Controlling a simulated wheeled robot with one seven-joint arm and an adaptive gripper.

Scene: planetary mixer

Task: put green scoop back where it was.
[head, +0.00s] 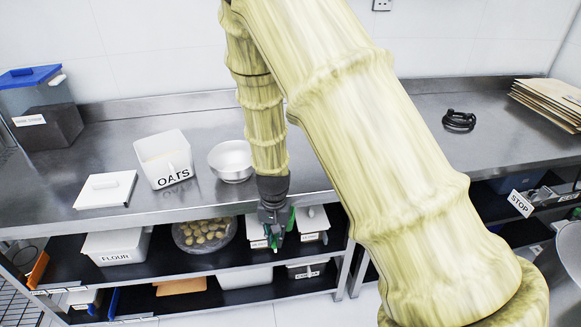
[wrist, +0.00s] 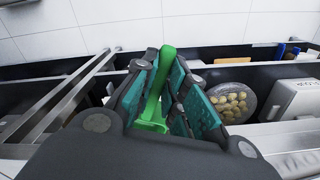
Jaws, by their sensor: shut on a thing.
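My gripper (head: 274,240) points down in front of the steel counter's front edge, by the upper shelf. In the wrist view its teal-padded fingers (wrist: 178,95) are closed around the green scoop (wrist: 158,92). The scoop's long narrow end points away from the wrist, and its wider part is partly hidden between the fingers. In the head view only a little green of the scoop shows beside the fingers. The white OATS bin (head: 165,160) stands open on the counter, with a white lid (head: 105,190) lying to its left.
A steel bowl (head: 231,161) stands right of the OATS bin. On the upper shelf are the FLOUR bin (head: 115,246), a round tray of pale lumps (head: 205,234) and small white bins (head: 313,224) behind my gripper. An orange item (head: 38,270) is at the shelf's left end.

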